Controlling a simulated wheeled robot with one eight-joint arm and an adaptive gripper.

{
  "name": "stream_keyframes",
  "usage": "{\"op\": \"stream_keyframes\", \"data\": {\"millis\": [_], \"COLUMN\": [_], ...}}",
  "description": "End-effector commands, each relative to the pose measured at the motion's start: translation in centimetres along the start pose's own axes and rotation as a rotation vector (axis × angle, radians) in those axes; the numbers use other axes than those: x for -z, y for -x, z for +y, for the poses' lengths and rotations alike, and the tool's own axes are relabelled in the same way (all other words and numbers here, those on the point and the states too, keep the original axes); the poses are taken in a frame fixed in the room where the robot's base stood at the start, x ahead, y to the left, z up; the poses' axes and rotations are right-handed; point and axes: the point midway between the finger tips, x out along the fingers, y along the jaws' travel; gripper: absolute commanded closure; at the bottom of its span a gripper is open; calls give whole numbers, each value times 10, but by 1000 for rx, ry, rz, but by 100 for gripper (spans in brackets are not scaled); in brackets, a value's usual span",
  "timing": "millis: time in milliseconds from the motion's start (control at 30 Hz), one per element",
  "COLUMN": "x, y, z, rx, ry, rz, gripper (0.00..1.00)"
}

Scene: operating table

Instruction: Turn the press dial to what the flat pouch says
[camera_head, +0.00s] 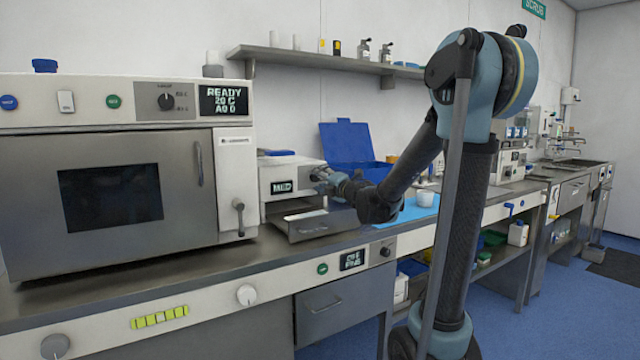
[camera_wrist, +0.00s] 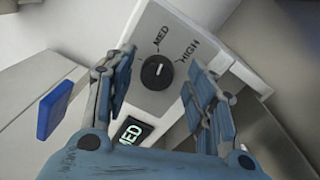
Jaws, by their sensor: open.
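The press (camera_head: 285,175) is a white box on the counter, with a lit display reading MED. Its round black dial (camera_wrist: 157,73) shows in the wrist view, with a white mark pointing up toward the MED label; HIGH is printed to the right. The display (camera_wrist: 131,133) also reads MED in the wrist view. My gripper (camera_head: 322,172) is at the press's front. In the wrist view its open fingers (camera_wrist: 158,62) stand either side of the dial, with gaps showing. A pale flat piece (camera_head: 305,214) lies at the press's lower front; I cannot tell whether it is the flat pouch, and no writing is legible.
A large oven-like machine (camera_head: 110,190) stands left of the press, its display reading READY. An open blue case (camera_head: 350,150) is behind, and a light blue mat (camera_head: 412,211) lies to the right. A shelf (camera_head: 310,58) runs above.

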Motion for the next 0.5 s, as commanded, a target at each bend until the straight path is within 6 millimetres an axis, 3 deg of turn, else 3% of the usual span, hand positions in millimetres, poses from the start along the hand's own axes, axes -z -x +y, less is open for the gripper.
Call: {"op": "stream_keyframes", "data": {"millis": [233, 500], "x": [0, 0], "y": [10, 49], "z": [0, -1], "rx": [0, 0], "ry": [0, 0], "rz": [1, 0], "gripper": [50, 50]}}
